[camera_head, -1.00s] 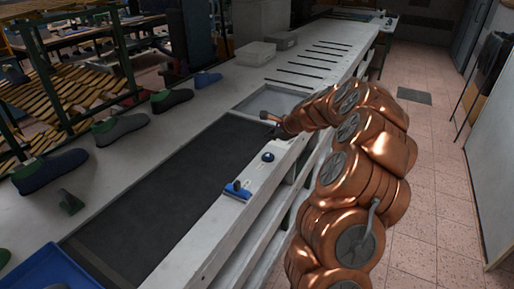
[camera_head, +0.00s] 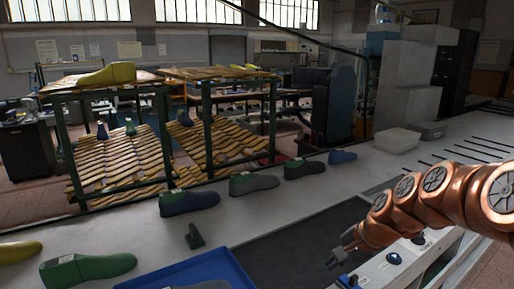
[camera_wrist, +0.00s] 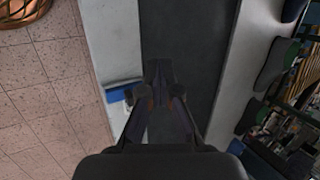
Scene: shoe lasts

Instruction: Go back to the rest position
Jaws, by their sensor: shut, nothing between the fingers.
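My gripper (camera_head: 340,258) is at the lower right of the head view, at the end of my copper-coloured arm. It is above the dark belt (camera_head: 290,240) near the front edge of the bench. The wrist view looks down past my gripper (camera_wrist: 160,92), whose fingers are together with nothing between them. No shoe last touches it. A row of lasts stands on the bench behind the belt: a blue one (camera_head: 188,202), a grey one (camera_head: 254,184), a dark one (camera_head: 304,169) and a small blue one (camera_head: 342,157).
A blue tray (camera_head: 235,268), a green last (camera_head: 88,269) and a yellow last (camera_head: 20,251) are at the lower left. Wooden racks (camera_head: 120,165) stand behind. A pale bin (camera_head: 396,141) sits at the right. In the wrist view, tiled floor (camera_wrist: 45,100) lies left of the bench.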

